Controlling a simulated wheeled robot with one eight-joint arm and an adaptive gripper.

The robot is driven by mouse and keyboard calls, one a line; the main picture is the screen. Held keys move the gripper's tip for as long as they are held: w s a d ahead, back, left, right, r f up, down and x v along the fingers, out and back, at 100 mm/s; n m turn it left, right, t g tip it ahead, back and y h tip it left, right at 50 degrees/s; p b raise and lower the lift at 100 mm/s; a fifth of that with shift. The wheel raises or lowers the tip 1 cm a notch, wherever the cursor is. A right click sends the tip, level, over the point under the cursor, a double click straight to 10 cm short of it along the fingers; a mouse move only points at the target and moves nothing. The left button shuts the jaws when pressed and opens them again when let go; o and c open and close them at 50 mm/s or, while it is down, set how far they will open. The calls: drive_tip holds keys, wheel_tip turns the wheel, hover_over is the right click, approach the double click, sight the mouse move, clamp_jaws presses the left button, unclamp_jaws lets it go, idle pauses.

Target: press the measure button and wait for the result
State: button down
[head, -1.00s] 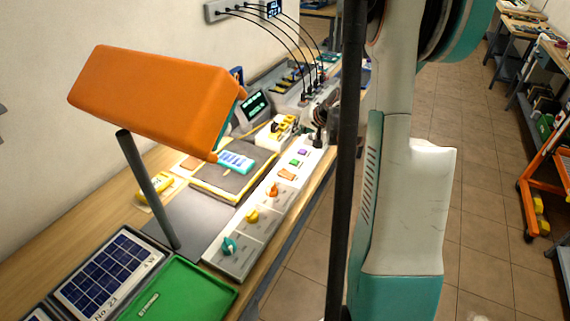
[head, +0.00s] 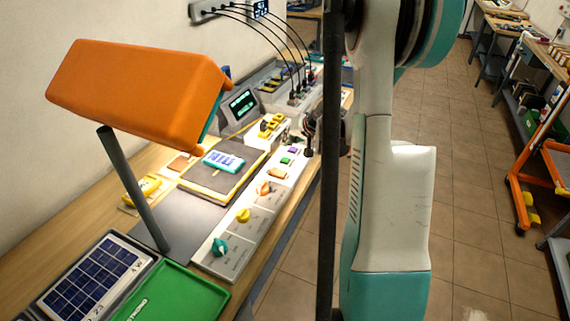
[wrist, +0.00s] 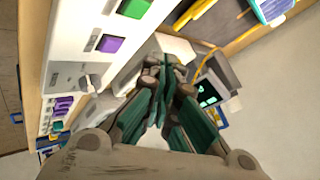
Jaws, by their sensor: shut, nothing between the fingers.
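A pale control strip (head: 240,243) runs along the bench front. It carries a purple button (head: 294,150), a green button (head: 286,161) and an orange button (head: 277,173), besides several knobs. I cannot read which is the measure button. My gripper (wrist: 166,72) is shut and empty. In the wrist view its fingers are right of the purple button (wrist: 109,44) and green button (wrist: 134,8), with no visible contact. In the head view its dark end is just beyond the purple button, partly hidden by my arm. A screen (head: 241,103) shows lit green text, too small to read.
An orange lamp head (head: 140,92) on a dark post overhangs the bench. A small blue-and-white panel (head: 224,161) lies on a dark pad. A green tray (head: 170,295) and a solar panel (head: 95,277) are nearer. Black cables hang from the wall socket.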

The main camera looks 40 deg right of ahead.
sight(287, 158)
drive_tip(key=shift+f+b, duration=1.4)
drive_tip(key=shift+f, duration=0.85)
drive_tip(key=shift+f+b, duration=0.4)
drive_tip(key=shift+f+b, duration=0.35)
drive_tip(key=shift+r, duration=0.1)
idle(0.4)
drive_tip(key=shift+r+p, duration=0.5)
drive_tip(key=shift+r, duration=0.2)
drive_tip(key=shift+r+p, duration=1.55)
drive_tip(key=shift+r, duration=0.95)
